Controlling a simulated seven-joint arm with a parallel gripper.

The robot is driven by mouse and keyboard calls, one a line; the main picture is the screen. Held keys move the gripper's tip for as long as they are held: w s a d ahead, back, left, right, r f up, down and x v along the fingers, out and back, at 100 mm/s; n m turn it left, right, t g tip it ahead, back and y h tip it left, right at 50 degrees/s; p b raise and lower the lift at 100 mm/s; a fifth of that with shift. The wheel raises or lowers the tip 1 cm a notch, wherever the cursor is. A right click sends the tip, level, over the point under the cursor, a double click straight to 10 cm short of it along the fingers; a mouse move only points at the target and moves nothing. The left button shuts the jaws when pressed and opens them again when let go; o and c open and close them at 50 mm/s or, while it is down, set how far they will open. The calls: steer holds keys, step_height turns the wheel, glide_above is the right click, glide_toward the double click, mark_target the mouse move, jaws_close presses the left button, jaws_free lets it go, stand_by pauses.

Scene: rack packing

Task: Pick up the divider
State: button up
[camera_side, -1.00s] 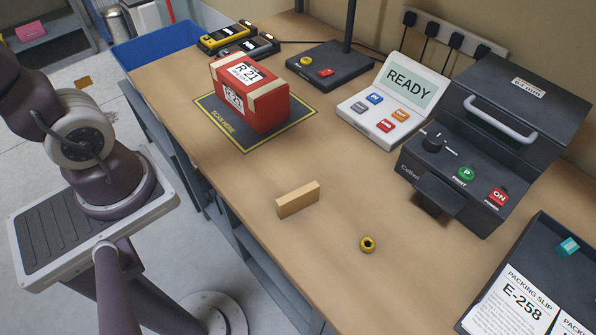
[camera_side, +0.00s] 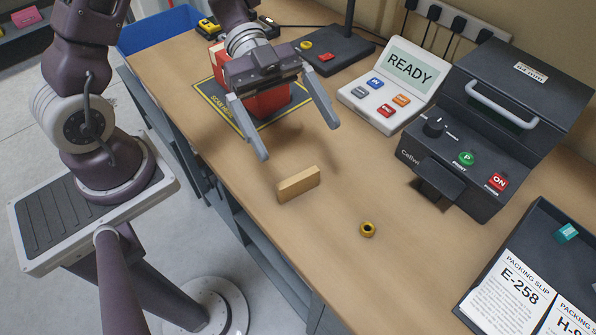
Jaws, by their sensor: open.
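The divider, seemingly the small tan block (camera_side: 298,184), stands on its long edge on the wooden table, left of the table's middle. My gripper (camera_side: 298,142) is open and empty, with its two fingers spread wide. It hangs above the table, just behind the block in the picture, and does not touch it. The gripper hides much of the red box (camera_side: 262,103) behind it.
The red box sits on a dark mat (camera_side: 216,98) with a yellow border. A READY console (camera_side: 395,95), a black printer (camera_side: 480,150) and a dark tray (camera_side: 478,290) stand rightward. Table around the block is clear.

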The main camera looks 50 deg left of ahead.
mark_target(301, 182)
step_height(301, 182, down, 11)
steer(key=shift+f, duration=0.1)
steer(key=x, duration=0.5)
steer(key=shift+w+f, duration=0.1)
steer(key=shift+f, duration=0.05)
steer(key=c, duration=1.4)
steer(key=shift+o, duration=0.2)
